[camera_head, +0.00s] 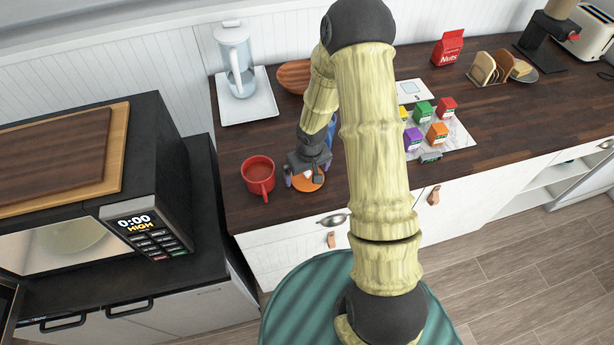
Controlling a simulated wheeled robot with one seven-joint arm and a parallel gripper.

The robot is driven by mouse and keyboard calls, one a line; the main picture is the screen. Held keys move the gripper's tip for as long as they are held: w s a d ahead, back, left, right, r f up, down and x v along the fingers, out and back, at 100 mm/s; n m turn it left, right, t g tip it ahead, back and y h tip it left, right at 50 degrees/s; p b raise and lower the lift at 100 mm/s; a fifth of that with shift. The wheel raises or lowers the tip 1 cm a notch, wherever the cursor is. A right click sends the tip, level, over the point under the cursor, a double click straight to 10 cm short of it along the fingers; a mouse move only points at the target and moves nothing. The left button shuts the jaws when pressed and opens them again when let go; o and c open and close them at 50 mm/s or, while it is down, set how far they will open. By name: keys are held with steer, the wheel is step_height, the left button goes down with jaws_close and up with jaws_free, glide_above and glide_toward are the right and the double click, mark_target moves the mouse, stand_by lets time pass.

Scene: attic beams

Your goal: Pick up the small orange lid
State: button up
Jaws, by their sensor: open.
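The small orange lid (306,185) lies on the dark wooden counter (230,165), just right of a red mug (259,175). My gripper (304,182) is pointed down at the lid, with one finger at its left edge and the other near its right side. The jaws are open. My gripper covers the far part of the lid. I cannot tell whether the fingers touch it.
A glass pitcher (236,62) stands on a white tray (260,108) behind. Colored boxes (437,132), a Nuts bag (447,47) and a toast rack (486,68) stand to the right. A microwave (150,190) is at left. The counter's front edge is close to the lid.

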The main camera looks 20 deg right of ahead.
steer(key=c, duration=0.7)
steer(key=shift+r, duration=0.15)
step_height(320, 180, up, 10)
steer(key=shift+f, duration=0.1)
steer(key=shift+f, duration=0.1)
stand_by(0.6)
